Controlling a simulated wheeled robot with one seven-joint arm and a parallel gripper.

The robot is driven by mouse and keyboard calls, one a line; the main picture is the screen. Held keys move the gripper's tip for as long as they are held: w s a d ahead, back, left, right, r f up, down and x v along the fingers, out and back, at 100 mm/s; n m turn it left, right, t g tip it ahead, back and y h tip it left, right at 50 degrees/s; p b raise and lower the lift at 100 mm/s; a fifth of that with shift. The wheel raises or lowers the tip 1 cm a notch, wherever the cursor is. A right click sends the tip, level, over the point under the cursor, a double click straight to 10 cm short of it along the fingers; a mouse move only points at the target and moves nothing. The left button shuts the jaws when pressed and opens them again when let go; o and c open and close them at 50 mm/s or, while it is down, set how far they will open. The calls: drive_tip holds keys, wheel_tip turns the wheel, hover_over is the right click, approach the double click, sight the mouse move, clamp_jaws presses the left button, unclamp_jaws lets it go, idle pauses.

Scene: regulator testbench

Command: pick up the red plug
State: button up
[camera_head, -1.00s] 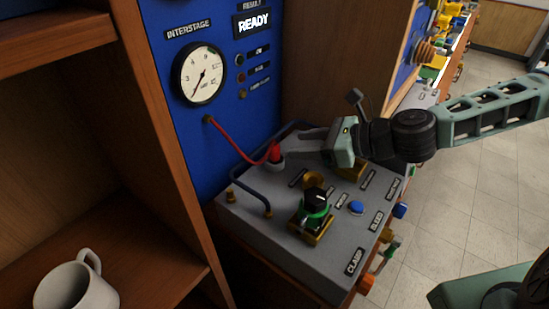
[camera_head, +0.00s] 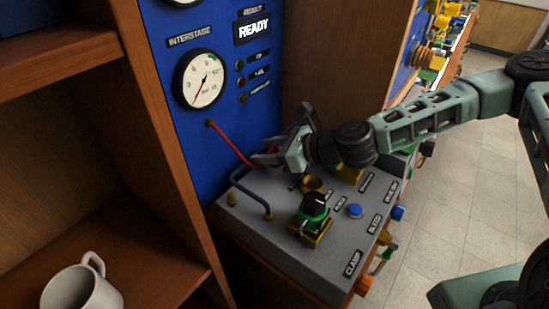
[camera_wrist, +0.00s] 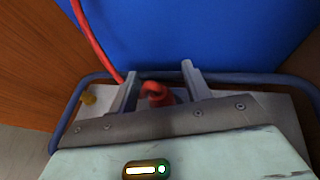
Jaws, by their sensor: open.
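The red plug (camera_wrist: 156,94) shows in the wrist view between the two fingers of my gripper (camera_wrist: 160,85), with a red cable rising from it to the upper left. The fingers are apart, one on each side of the plug; whether either touches it I cannot tell. In the head view my gripper (camera_head: 266,157) is low over the back of the grey bench top and hides most of the plug. The red cable (camera_head: 232,145) runs from the blue panel down to the gripper.
A blue rail (camera_head: 250,192) bends beside the gripper. The blue panel (camera_head: 175,20) stands behind. A white mug (camera_head: 80,290) sits on the left shelf.

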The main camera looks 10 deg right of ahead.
clamp_jaws()
drive_tip(key=shift+r, duration=0.1)
